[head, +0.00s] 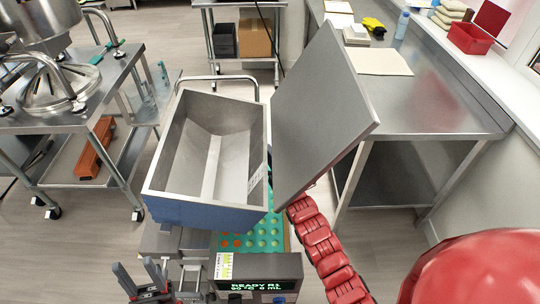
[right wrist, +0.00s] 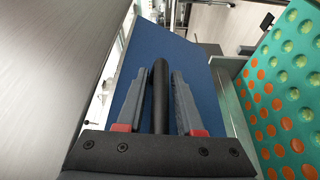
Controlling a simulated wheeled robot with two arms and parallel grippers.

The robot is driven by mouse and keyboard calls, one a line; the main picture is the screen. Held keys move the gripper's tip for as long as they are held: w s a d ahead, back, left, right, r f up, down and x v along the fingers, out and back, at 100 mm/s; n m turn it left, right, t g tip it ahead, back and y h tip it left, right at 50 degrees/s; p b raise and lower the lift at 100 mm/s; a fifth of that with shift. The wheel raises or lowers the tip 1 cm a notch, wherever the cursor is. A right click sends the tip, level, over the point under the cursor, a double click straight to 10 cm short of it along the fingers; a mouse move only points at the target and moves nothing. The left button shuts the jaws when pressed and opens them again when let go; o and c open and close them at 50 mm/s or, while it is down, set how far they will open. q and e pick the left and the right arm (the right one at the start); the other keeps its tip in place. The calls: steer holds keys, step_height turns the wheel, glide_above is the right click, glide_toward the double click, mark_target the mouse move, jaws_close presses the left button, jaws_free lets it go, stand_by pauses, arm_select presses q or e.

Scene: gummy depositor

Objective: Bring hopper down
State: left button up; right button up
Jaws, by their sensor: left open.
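The hopper (head: 205,155) is an open metal box with a blue lower body, standing above the depositor in the head view. Its blue side also fills the middle of the right wrist view (right wrist: 190,70). A large grey lid (head: 315,110) stands tilted open at its right. My left gripper (head: 143,275) is open and empty, low at the front left, apart from the hopper. My right gripper (right wrist: 165,85) is hidden behind the lid in the head view. In the right wrist view its fingers close around a black handle bar (right wrist: 160,95) in front of the blue side.
A green mold tray (head: 262,238) with round orange and green cavities lies under the hopper; it shows at the right wrist view's right (right wrist: 285,90). A control panel (head: 258,285) is at the front. A steel table (head: 440,105) stands right, a trolley (head: 75,120) left.

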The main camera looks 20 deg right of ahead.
steer(key=c, duration=0.5)
steer(key=shift+f, duration=0.1)
jaws_close()
